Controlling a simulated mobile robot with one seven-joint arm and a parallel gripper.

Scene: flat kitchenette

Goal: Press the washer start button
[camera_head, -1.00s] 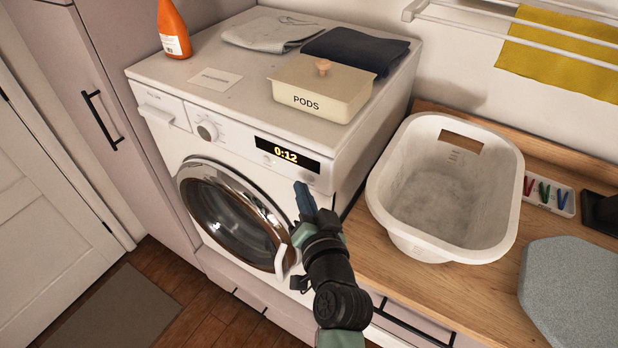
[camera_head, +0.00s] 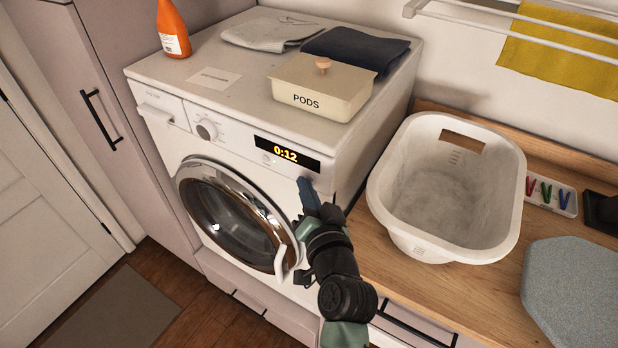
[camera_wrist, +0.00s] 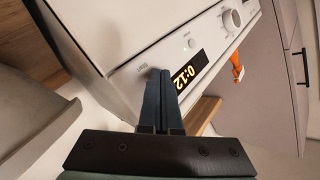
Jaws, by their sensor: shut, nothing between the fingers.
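The washer (camera_head: 150,85) is white with a round glass door. Its dark display (camera_head: 287,153) reads 0:12 and also shows in the wrist view (camera_wrist: 190,73). A small round button (camera_head: 267,159) sits at the display's left end, and it shows in the wrist view (camera_wrist: 190,42) too. My gripper (camera_head: 303,181) is shut and empty, its blue fingertips at the panel just below the display's right end.
A PODS box (camera_head: 320,90), folded cloths (camera_head: 355,47) and an orange bottle (camera_head: 173,30) stand on the washer. A white basket (camera_head: 445,190) sits on the wooden counter (camera_head: 375,225) at right. The door handle (camera_head: 281,262) is beside my arm.

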